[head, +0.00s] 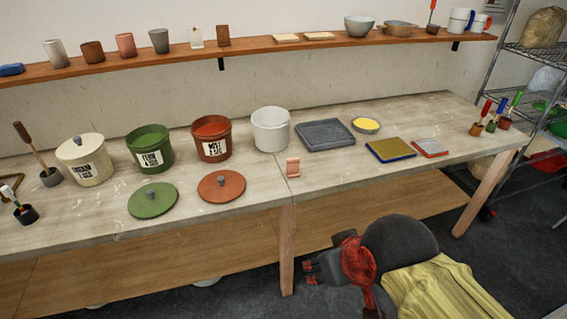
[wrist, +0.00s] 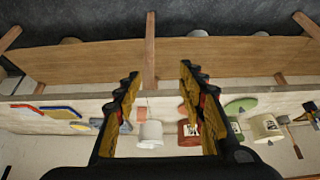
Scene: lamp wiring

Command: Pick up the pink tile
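The pink tile (head: 292,168) is a small pale pink piece with a bent shape. It stands near the front edge of the worktable, in front of the white bucket. In the wrist view, the scene is upside down and the pink tile (wrist: 141,112) shows small between my fingers, beyond the tips. My gripper (head: 308,272) is in front of the table, below the tabletop and apart from the tile. In the wrist view my gripper (wrist: 158,72) has its two fingers wide apart with nothing between them.
The worktable (head: 340,172) holds a white bucket (head: 271,130), a red bucket (head: 211,138), a green bucket (head: 150,149), a red lid (head: 222,187) and a grey tray (head: 325,133). A table leg (head: 287,250) stands beside my gripper. A lower shelf (head: 170,262) runs underneath.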

